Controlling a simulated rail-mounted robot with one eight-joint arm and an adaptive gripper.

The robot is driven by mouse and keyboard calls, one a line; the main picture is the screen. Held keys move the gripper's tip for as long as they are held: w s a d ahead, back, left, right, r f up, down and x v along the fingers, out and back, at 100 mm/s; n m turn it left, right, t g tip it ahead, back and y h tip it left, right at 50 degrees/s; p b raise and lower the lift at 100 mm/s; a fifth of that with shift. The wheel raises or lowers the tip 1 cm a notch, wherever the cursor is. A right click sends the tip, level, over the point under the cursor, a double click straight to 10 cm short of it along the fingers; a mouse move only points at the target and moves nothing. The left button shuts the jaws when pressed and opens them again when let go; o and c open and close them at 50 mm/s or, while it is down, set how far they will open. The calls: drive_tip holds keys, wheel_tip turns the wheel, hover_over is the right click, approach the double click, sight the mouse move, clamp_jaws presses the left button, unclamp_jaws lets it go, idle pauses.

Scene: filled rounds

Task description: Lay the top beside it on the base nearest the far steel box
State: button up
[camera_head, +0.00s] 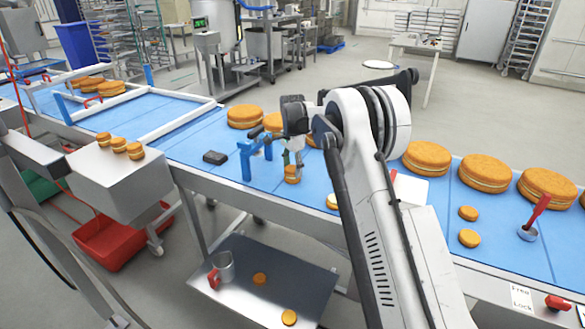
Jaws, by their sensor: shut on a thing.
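My gripper (292,163) is over the blue belt (208,130), just left of my white arm. It is shut on a small orange-brown round (292,175), low over the belt. I cannot tell whether this round touches the belt or another piece below. Larger rounds (245,117) stand behind the gripper, one of them partly hidden by my arm. A small pale-edged round (332,201) shows beside my arm, partly hidden. A steel box (130,185) at the left carries several small filled rounds (119,145). Which base is nearest a far steel box is unclear.

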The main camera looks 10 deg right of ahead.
drive_tip(key=shift+f, duration=0.15)
drive_tip(key=o, duration=1.3)
drive_tip(key=shift+o, duration=0.2)
drive_tip(key=shift+r+p, duration=0.95)
drive_tip(key=shift+r, duration=2.6)
